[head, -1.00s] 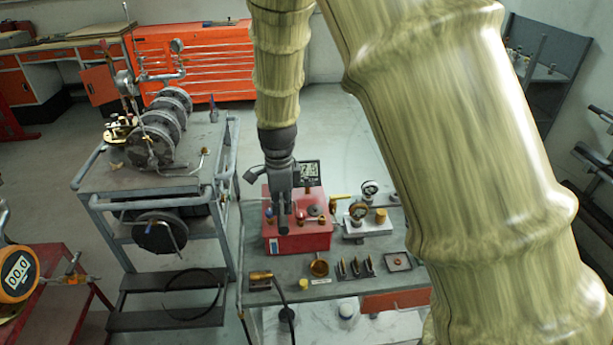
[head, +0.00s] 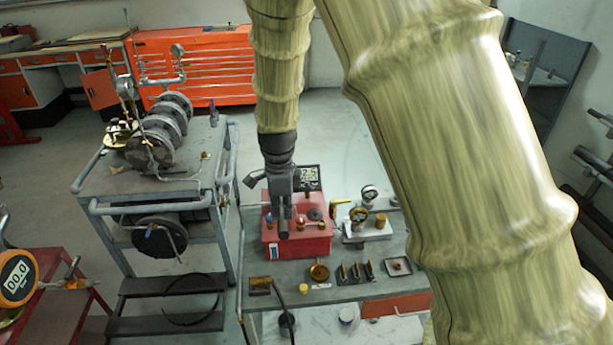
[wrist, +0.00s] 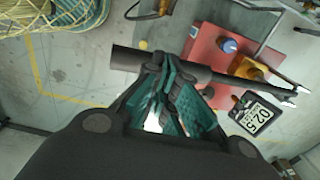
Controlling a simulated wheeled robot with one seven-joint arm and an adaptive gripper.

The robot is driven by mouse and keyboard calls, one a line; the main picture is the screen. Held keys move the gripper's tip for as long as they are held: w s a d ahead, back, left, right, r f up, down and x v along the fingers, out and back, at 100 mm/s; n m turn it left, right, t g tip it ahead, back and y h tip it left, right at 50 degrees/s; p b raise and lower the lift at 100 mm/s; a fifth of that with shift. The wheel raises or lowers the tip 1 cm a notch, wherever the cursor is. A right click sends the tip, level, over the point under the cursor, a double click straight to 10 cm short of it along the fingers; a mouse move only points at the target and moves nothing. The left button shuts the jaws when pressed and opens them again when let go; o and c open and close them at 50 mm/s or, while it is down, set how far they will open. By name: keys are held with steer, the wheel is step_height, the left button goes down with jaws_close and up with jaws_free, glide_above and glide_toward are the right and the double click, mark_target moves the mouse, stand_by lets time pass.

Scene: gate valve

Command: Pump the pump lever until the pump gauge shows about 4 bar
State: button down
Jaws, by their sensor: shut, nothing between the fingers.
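The pump is a red box (head: 312,240) on the grey bench in the head view, and its red top also shows in the wrist view (wrist: 205,55). The pump lever (wrist: 130,60) is a long dark bar with a thick round end, lying across the wrist view; its end (head: 284,232) points toward the head camera. My gripper (wrist: 166,75) has green-padded fingers, shut with nothing between them, right at the lever near its thick end. I cannot tell if they touch it. The pump gauge (wrist: 257,115) is a dark digital display, seemingly reading 02.5; it stands behind the pump (head: 309,178).
A white block with dial gauges (head: 368,232) stands right of the pump. A brass cup (head: 319,272) and small black stands (head: 354,272) sit in front. A valve cart (head: 150,180) stands left, with another digital gauge (head: 17,279) at far left.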

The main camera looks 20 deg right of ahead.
mark_target(282, 219)
stand_by(0.6)
steer(key=shift+f+b, duration=0.8)
steer(key=shift+f, duration=1.3)
steer(key=shift+r, duration=0.15)
step_height(282, 219, up, 4)
steer(key=p, duration=0.3)
steer(key=shift+p, duration=0.35)
steer(key=shift+r+p, duration=1.95)
steer(key=shift+r, duration=0.55)
steer(key=shift+f, duration=0.1)
